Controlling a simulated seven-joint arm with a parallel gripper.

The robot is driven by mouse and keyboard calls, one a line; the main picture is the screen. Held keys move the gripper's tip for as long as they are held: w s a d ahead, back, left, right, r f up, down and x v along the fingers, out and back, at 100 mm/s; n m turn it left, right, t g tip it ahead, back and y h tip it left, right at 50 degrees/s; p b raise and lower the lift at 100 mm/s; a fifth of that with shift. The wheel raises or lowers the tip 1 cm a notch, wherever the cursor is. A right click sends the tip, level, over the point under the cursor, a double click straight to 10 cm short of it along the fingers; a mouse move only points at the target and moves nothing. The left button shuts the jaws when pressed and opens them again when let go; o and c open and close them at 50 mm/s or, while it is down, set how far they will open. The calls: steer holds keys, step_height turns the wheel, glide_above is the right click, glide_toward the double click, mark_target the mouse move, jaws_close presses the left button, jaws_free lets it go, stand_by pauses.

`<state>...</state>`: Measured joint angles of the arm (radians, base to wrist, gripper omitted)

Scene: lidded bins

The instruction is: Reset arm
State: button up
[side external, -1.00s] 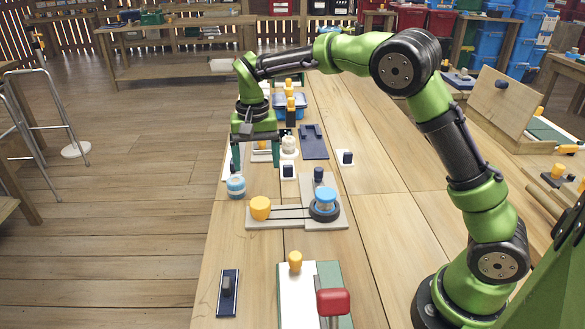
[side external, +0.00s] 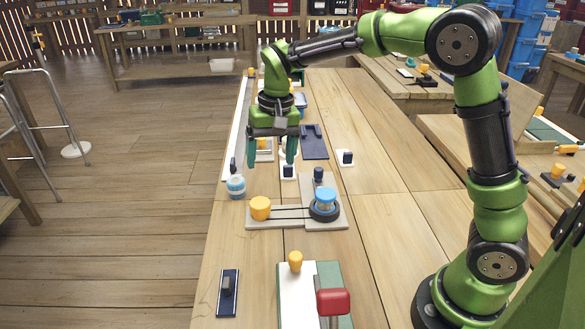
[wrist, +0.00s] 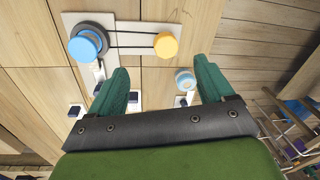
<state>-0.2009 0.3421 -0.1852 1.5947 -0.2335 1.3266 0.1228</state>
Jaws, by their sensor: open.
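My green arm is raised over the workbench (side external: 400,190). My gripper (side external: 271,162) hangs over the left part of the bench, pointing down, with its two teal fingers spread and nothing between them. In the wrist view my gripper (wrist: 160,85) also shows its fingers wide apart and empty. Below and nearer the camera is a grey board (side external: 290,222) with a yellow knob (side external: 260,207), a belt and a dark wheel with a blue cap (side external: 325,197). A small white and blue round jar (side external: 236,186) stands at the bench's left edge, apart from my gripper.
A white and green box with a yellow knob (side external: 295,261) and a red handle (side external: 333,301) stands in front. A dark slider plate (side external: 228,293) lies at front left. A dark blue plate (side external: 314,143) and small switches (side external: 346,158) lie behind. The bench's right half is mostly clear.

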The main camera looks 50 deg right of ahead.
steer(key=s+r+n+t, duration=0.1)
steer(key=s+r+t, duration=0.2)
steer(key=s, duration=0.7)
steer(key=s+r+n+t+y, duration=0.1)
steer(key=s+r+t, duration=0.1)
steer(key=s, duration=0.9)
steer(key=shift+d+r+t, duration=0.2)
steer(key=shift+r+t, duration=0.2)
steer(key=shift+t, duration=0.2)
